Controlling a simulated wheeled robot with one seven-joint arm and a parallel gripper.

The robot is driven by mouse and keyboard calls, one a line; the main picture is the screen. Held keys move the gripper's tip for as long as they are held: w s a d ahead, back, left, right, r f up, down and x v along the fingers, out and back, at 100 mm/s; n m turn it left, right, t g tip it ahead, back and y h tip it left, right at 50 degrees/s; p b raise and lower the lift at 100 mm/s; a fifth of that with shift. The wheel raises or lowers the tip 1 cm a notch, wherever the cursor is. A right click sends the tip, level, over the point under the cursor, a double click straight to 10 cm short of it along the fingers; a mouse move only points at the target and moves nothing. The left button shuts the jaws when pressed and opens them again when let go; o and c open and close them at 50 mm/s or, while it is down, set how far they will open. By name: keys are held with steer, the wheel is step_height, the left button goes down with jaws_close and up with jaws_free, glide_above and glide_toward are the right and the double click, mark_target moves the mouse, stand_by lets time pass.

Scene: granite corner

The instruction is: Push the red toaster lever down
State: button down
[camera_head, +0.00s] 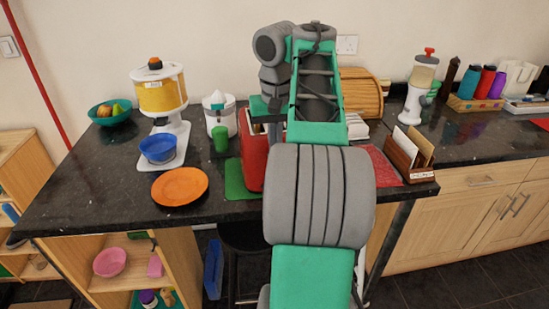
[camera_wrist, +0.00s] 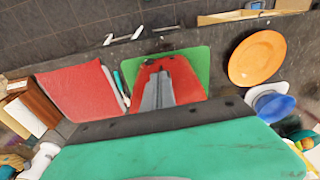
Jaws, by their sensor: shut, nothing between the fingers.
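The red toaster (camera_head: 252,160) stands on a green mat (camera_head: 236,182) on the dark counter, largely hidden behind my arm in the head view. In the wrist view the toaster (camera_wrist: 185,78) lies directly beyond my gripper (camera_wrist: 158,76). The gripper's grey fingers are together and empty, and overlap the toaster's red body in the picture. I cannot tell whether they touch it. I cannot make out the toaster's lever in either view.
An orange plate (camera_head: 180,187), a blue bowl (camera_head: 158,149) and a green cup (camera_head: 221,139) are left of the toaster. A red mat (camera_wrist: 82,93) and a wooden letter holder (camera_head: 408,155) are on its other side. Cutlery lies beside the red mat in the wrist view.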

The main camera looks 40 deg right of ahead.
step_height(320, 180, down, 5)
steer(key=s+a+b, duration=0.1)
steer(key=s+b, duration=0.1)
steer(key=b, duration=0.4)
steer(key=shift+s+a+f, duration=0.2)
steer(key=shift+s+a, duration=0.05)
steer(key=shift+a, duration=0.05)
step_height(320, 180, up, 8)
steer(key=p, duration=0.7)
steer(key=shift+s+a+f, duration=0.15)
steer(key=shift+s+a, duration=0.05)
steer(key=shift+s, duration=0.15)
